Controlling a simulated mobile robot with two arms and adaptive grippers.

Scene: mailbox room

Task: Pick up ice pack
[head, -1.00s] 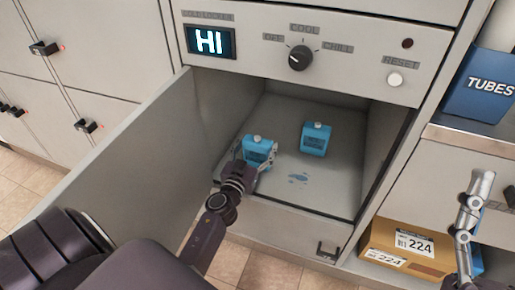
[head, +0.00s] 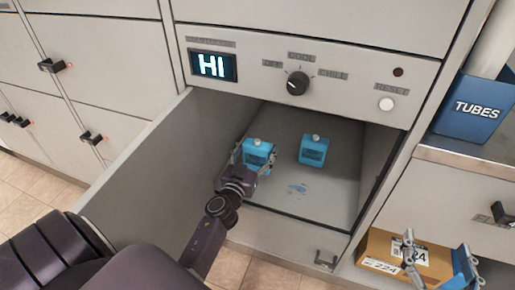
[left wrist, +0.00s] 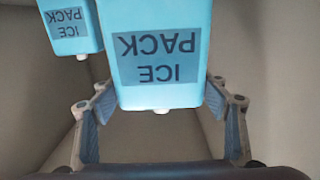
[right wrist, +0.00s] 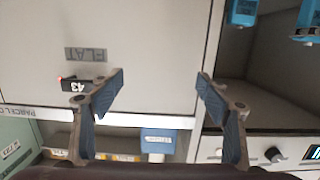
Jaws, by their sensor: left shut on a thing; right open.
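Two blue ice packs with white caps stand upright in the open cold locker (head: 335,190). My left gripper (head: 254,158) is shut on the left ice pack (head: 258,150), one finger on each side. In the left wrist view this ice pack (left wrist: 163,60) hangs large and upside down between the fingers, its label readable. The other ice pack (head: 313,151) stands free to the right; it also shows in the left wrist view (left wrist: 70,27). My right gripper (head: 437,258) is open and empty outside the locker, in front of the lower right shelf.
The locker's open door (head: 150,160) stands close to my left arm. Above the opening are a HI display (head: 212,65), a knob (head: 297,83) and a reset button (head: 386,104). A blue TUBES bin (head: 478,107) and a cardboard box (head: 385,250) are at the right.

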